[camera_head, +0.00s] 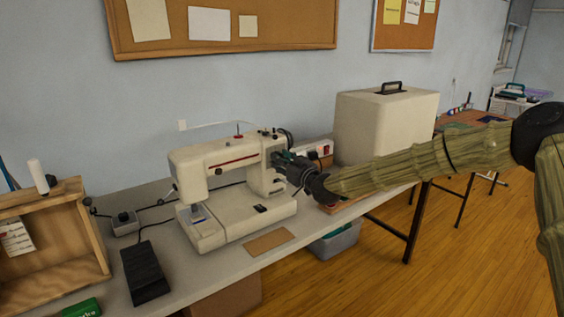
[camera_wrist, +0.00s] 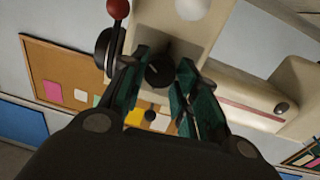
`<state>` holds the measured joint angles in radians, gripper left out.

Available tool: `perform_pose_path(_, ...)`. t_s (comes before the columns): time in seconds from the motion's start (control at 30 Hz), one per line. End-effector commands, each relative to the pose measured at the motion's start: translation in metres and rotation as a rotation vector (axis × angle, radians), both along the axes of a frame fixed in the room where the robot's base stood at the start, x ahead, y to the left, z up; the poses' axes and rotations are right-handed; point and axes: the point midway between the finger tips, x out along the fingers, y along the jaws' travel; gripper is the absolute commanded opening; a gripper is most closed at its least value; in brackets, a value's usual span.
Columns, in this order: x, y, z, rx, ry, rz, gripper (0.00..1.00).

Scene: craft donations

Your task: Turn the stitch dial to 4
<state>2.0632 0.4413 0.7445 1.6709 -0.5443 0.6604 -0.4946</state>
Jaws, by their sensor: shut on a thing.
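The cream sewing machine (camera_head: 222,160) stands on the grey table. My gripper (camera_head: 283,160) reaches in from the right to the machine's right-hand pillar and hides the dial in the head view. In the wrist view, the dark round stitch dial (camera_wrist: 159,74) sits on the cream pillar between the two green-padded fingers of my gripper (camera_wrist: 162,84). The gripper is shut on the dial. A pale line shows on the dial's face, but no numbers can be read, so its setting cannot be told.
A red-tipped lever (camera_wrist: 117,10) and a dark handwheel (camera_wrist: 104,50) lie close to the fingers. A cream carrying case (camera_head: 385,127) stands behind my arm. A black pedal (camera_head: 145,273), a grey box (camera_head: 124,223) and a wooden crate (camera_head: 95,232) are at the left.

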Motion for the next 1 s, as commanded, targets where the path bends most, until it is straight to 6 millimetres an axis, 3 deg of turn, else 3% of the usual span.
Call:
perform_pose_path(0.27, 0.0005, -0.0009, -0.0006, 0.125, 0.089, -0.002, 0.07)
perform_pose_path(1.0, 0.0013, -0.0024, -0.0010, 0.688, 0.497, -0.002, 0.07)
